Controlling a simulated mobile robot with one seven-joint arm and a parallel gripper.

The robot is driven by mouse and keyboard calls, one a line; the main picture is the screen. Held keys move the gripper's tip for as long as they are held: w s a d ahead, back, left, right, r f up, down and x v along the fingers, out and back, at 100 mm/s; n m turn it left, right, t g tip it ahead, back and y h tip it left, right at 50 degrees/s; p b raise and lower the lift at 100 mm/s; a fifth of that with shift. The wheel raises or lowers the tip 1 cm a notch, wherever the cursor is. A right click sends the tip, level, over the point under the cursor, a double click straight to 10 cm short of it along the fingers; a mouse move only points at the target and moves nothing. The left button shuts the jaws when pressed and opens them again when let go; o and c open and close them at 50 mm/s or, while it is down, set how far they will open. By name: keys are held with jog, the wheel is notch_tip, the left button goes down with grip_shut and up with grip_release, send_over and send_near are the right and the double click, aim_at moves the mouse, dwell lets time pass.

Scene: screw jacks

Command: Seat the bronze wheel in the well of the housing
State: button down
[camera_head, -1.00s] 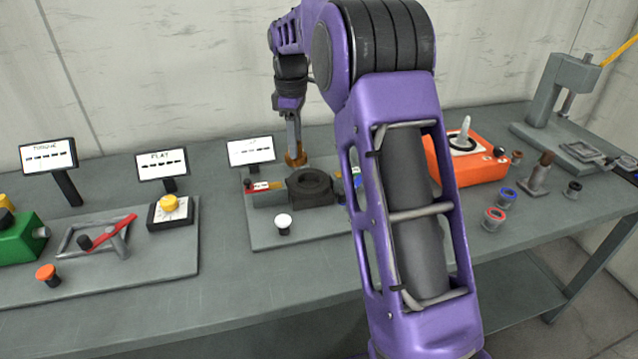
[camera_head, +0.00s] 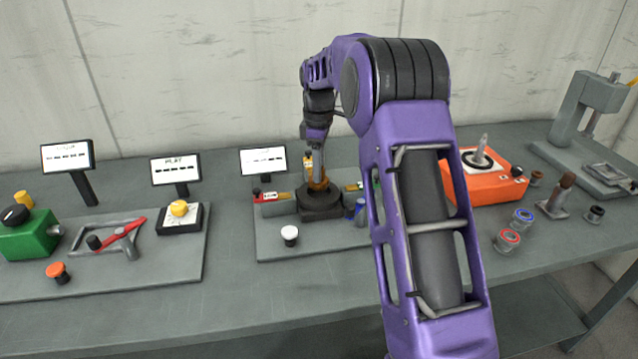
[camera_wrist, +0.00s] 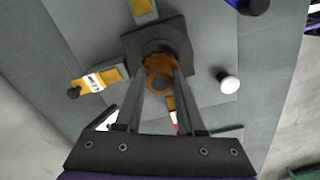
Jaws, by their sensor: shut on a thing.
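The bronze wheel (camera_head: 317,185) is between the fingertips of my gripper (camera_head: 317,176), which is shut on it. The dark housing (camera_head: 321,207) stands on a grey base plate, directly below the wheel in the head view. In the wrist view, the wheel (camera_wrist: 160,76) shows between the fingertips of my gripper (camera_wrist: 161,82) and overlaps the near part of the square housing (camera_wrist: 178,31). The wheel and fingers hide most of the well. I cannot tell whether the wheel's lower end touches the housing or is inside the well.
A white-capped knob (camera_head: 290,233) stands in front of the housing, and a blue part (camera_head: 360,211) stands to its right. A small display (camera_head: 263,160) is behind. An orange box (camera_head: 484,178) and several small parts are farther right. Bare bench lies along the front.

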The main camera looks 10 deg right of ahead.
jog(key=shift+f, duration=1.95)
jog(key=shift+f, duration=0.1)
jog(key=shift+f, duration=0.1)
jog(key=c, duration=0.5)
grip_release()
notch_tip(320, 180, up, 12)
jog(key=shift+r+p, duration=0.2)
jog(key=shift+p, duration=0.35)
